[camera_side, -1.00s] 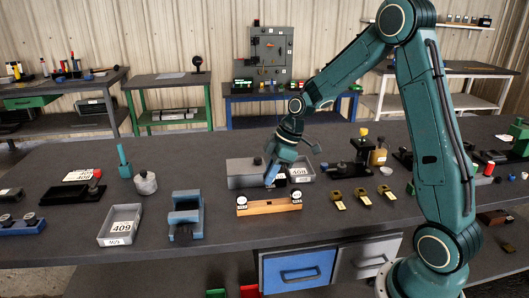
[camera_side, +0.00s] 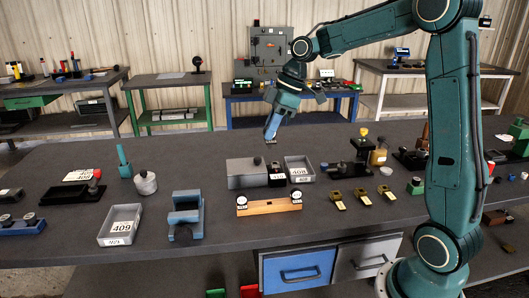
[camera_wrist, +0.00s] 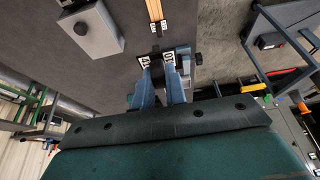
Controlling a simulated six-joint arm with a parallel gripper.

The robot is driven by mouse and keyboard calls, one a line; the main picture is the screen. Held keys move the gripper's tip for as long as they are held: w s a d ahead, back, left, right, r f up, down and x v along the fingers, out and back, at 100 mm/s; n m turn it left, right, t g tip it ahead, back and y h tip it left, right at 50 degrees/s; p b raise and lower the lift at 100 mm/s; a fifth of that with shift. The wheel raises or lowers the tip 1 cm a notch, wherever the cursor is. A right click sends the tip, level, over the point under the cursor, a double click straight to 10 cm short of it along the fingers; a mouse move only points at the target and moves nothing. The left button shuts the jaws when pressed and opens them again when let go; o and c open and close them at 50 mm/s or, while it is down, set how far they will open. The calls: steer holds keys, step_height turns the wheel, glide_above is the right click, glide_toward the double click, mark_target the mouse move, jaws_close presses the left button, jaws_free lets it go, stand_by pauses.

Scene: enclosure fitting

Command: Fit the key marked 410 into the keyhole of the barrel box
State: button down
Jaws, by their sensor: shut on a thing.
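My gripper (camera_side: 271,137) hangs over the bench behind the grey box, its jaws pointing down and shut on a small part. Only a dark tip (camera_side: 271,142) of that part shows below the jaws in the side view. In the wrist view, partly hidden white labels (camera_wrist: 169,59) with digits like 41 and 0 sit at my fingertips, so it appears to be the key marked 410. The grey box (camera_side: 240,180), likely the barrel box, stands on the bench with a dark round piece on it; it also shows in the wrist view (camera_wrist: 98,42). I cannot make out its keyhole.
A small black labelled block (camera_side: 277,174) stands between the grey box and a grey tray marked 408 (camera_side: 300,180). A black stand (camera_side: 361,155) is to the right. The bench behind the box is clear.

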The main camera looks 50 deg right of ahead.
stand_by(0.5)
steer(key=w+d+f, duration=0.4)
steer(key=d, duration=0.4)
steer(key=w+d+f, duration=0.4)
steer(key=d, duration=0.3)
steer(key=shift+w+d, duration=0.25)
steer(key=shift+d, duration=0.1)
steer(key=shift+f, duration=0.2)
steer(key=shift+f, duration=2.75)
steer(key=shift+f, duration=1.3)
steer(key=c, duration=1.4)
jaws_free()
steer(key=shift+o, duration=0.2)
steer(key=shift+r, duration=0.15)
